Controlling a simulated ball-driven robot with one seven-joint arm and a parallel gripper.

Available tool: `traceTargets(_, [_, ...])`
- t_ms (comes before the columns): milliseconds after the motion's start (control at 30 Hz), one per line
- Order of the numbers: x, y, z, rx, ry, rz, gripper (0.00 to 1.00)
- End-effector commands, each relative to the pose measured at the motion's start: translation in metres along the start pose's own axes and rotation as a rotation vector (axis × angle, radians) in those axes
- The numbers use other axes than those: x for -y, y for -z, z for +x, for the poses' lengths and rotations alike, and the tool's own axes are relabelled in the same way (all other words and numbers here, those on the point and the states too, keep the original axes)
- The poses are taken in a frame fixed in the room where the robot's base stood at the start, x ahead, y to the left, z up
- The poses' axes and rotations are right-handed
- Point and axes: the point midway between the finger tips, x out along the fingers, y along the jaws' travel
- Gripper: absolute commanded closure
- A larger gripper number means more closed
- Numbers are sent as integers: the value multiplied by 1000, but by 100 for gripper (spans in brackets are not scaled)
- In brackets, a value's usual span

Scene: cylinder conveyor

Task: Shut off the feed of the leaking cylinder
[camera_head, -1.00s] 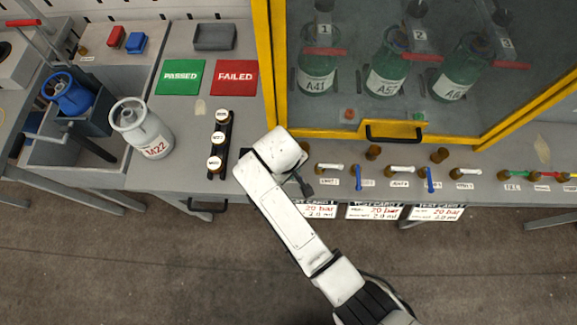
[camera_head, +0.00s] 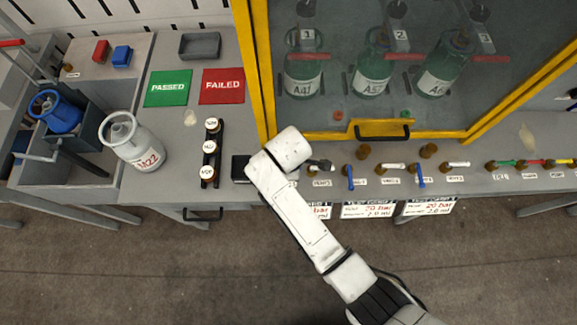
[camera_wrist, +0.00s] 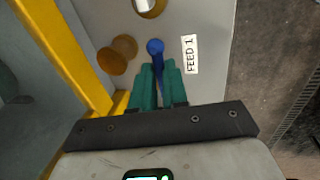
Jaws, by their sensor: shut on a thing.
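My gripper (camera_wrist: 160,84) is shut on the blue FEED 1 lever (camera_wrist: 155,48), its teal fingers on either side of it. The lever lies roughly along the line of the FEED 1 label (camera_wrist: 190,54). In the head view my white arm hides this lever and the fingertips. Two other blue levers, the middle one (camera_head: 350,177) and the right one (camera_head: 421,176), lie across the bench. Three green cylinders, A41 (camera_head: 303,72), one marked 2 (camera_head: 371,72) and one marked 3 (camera_head: 440,68), stand behind the cabinet glass. I cannot tell which leaks.
A yellow-framed cabinet (camera_head: 255,70) stands close behind the valve row. White levers (camera_head: 392,166) and brass fittings (camera_head: 428,151) sit near the blue ones. Grey cylinder M22 (camera_head: 133,143), a green PASSED mat (camera_head: 168,88) and a red FAILED mat (camera_head: 222,85) are at the left.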

Motion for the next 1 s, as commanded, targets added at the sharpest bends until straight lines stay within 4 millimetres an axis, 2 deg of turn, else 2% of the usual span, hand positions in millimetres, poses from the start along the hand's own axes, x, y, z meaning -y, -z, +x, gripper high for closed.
traceTargets(567, [-2,2,-1,-10,-3,-38,100])
traceTargets(600, [-2,2,-1,-10,-3,-38,86])
traceTargets(800, [-2,1,0,-9,-2,-37,66])
traceTargets(867, [-2,1,0,-9,-2,-36,61])
traceTargets(1000, [-2,0,0,-8,-1,-36,61])
